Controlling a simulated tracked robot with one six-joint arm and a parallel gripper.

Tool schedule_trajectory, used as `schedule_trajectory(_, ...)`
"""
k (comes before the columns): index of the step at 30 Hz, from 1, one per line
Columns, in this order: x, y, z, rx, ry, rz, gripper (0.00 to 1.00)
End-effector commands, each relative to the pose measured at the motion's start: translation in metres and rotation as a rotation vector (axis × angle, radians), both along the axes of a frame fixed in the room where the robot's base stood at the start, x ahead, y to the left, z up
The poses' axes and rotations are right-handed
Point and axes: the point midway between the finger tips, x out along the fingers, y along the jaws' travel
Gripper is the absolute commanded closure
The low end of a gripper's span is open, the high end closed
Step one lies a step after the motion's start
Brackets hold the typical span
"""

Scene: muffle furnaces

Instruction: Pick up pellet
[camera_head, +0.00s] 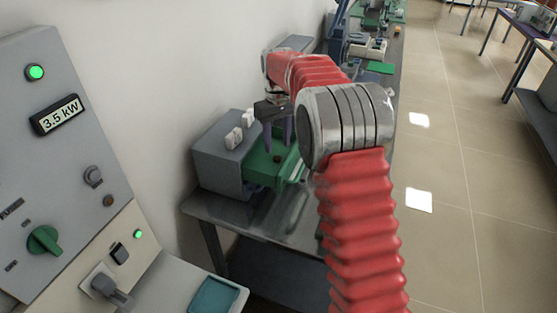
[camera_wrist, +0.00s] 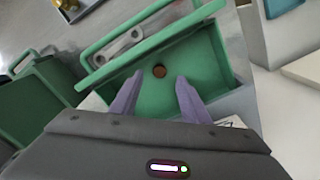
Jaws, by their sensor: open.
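The pellet (camera_wrist: 159,71) is a small, round, dark brown piece. It lies on the floor of a green tray (camera_wrist: 215,75), near the tray's middle in the wrist view. In the head view the pellet (camera_head: 277,158) is a small dark spot on the green tray (camera_head: 258,170). My gripper (camera_wrist: 158,85) is open and empty, its two purple fingers pointing toward the tray with the pellet just beyond and between their tips. In the head view my gripper (camera_head: 278,145) points down over the tray; my arm hides part of the bench.
A grey box (camera_head: 220,160) with white parts on top stands left of the tray. A metal bench (camera_head: 265,222) carries both. A furnace panel (camera_head: 60,140) reading 3.5 kW stands at left. Another green container (camera_wrist: 45,105) is left in the wrist view. Open floor lies right.

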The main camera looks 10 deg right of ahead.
Motion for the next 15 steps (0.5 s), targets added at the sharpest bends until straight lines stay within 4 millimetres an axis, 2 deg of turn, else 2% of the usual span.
schedule_trajectory(5,0.000,0.000,-0.012,0.000,0.003,0.000,0.58)
schedule_trajectory(12,0.002,0.001,-0.043,0.000,0.003,0.000,0.58)
schedule_trajectory(15,0.003,0.001,-0.050,0.000,0.001,0.000,0.58)
